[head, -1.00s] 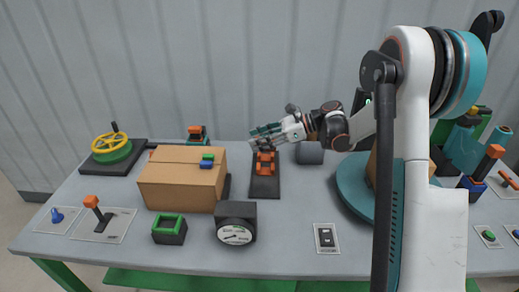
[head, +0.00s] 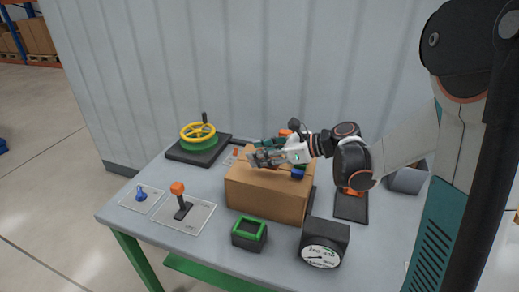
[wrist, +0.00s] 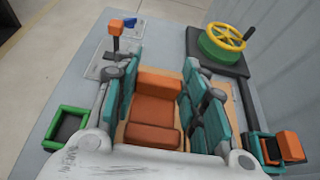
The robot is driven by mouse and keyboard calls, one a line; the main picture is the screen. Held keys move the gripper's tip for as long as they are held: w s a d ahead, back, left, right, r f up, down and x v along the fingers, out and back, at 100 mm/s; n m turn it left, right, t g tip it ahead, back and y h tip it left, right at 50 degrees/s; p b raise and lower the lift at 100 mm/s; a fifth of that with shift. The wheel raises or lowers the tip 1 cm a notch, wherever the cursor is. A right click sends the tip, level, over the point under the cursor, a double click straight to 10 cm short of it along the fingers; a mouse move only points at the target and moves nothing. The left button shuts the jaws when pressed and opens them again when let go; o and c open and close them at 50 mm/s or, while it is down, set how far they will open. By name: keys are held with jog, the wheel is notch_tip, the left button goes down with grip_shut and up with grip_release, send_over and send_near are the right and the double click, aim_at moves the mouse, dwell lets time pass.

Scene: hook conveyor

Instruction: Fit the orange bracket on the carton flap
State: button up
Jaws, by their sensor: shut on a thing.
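My gripper (head: 262,159) is over the top of the brown carton (head: 268,197). In the wrist view its teal fingers (wrist: 158,92) are shut on the orange bracket (wrist: 154,108), a stepped orange piece between them. The head view does not clearly show the bracket, as the fingers hide it. The carton's top lies below the fingers; I cannot tell whether the bracket touches a flap. A blue block (head: 298,174) sits at the carton's right top edge.
A yellow handwheel (head: 198,131) stands behind left, an orange-knobbed lever (head: 178,189) front left. A green-rimmed box (head: 249,233) and a gauge (head: 322,254) stand in front of the carton. A dark plate (head: 350,208) lies to the right.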

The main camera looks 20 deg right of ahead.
aim_at(258, 178)
jog(key=shift+a+f, duration=0.1)
jog(key=shift+a, duration=0.5)
jog(key=shift+f+b, duration=1.75)
jog(key=shift+f, duration=0.55)
jog(key=shift+f+b, duration=0.5)
jog(key=shift+b, duration=0.15)
jog(key=o, duration=1.1)
jog(key=shift+o, duration=0.2)
jog(key=shift+d, duration=0.1)
